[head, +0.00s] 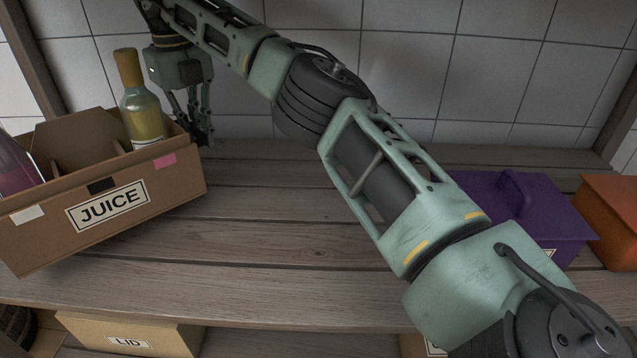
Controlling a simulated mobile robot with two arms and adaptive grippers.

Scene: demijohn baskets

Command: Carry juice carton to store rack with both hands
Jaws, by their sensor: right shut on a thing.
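The juice carton (153,186) is an open brown cardboard box with a JUICE label, at the left of the head view over the wooden rack shelf. It is tilted, its left end lower. A yellow-green bottle (143,105) with a cork-coloured top stands in it at the right end, and a purple-pink bottle (14,165) shows at the left end. My right gripper (204,136) reaches down at the carton's right end and is shut on it; the exact contact is partly hidden. My left gripper is out of view. The carton's left end is cut off by the picture edge.
A purple box (518,200) with a handle and an orange box (612,215) stand at the right of the shelf (270,235). The shelf's middle is bare beneath my right arm. A LID box (130,335) sits below. Tiled wall and wooden posts bound the back.

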